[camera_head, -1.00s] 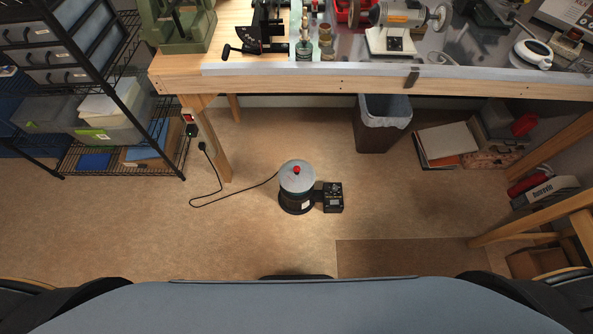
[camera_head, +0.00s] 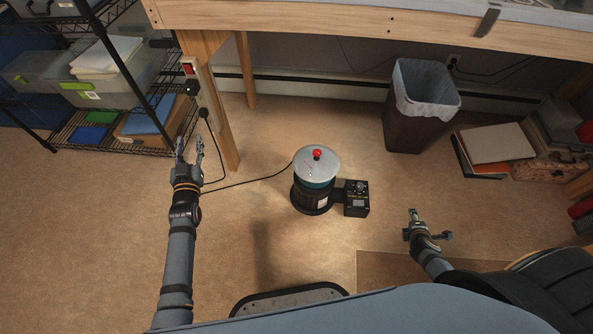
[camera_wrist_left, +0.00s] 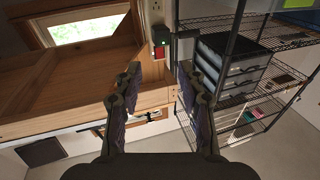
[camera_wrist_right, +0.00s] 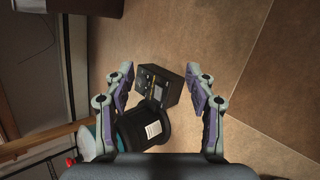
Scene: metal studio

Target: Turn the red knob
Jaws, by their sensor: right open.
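A red knob (camera_head: 317,154) sits on the pale round lid of a dark canister (camera_head: 314,192) on the floor. A small black control box (camera_head: 356,198) is joined to the canister's right side. It shows between the fingers in the right wrist view (camera_wrist_right: 162,85), well beyond them. My left gripper (camera_head: 190,148) is open and empty, left of the canister near the table leg. In the left wrist view, a red switch (camera_wrist_left: 160,52) with a green light shows beyond the fingertips. My right gripper (camera_head: 430,224) is open and empty, right of the canister.
A wooden workbench (camera_head: 350,20) spans the top, with its leg (camera_head: 212,100) behind my left gripper. A wire shelf (camera_head: 80,128) stands at left. A lined bin (camera_head: 417,110) and boxes stand at right. A black cord runs to the canister.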

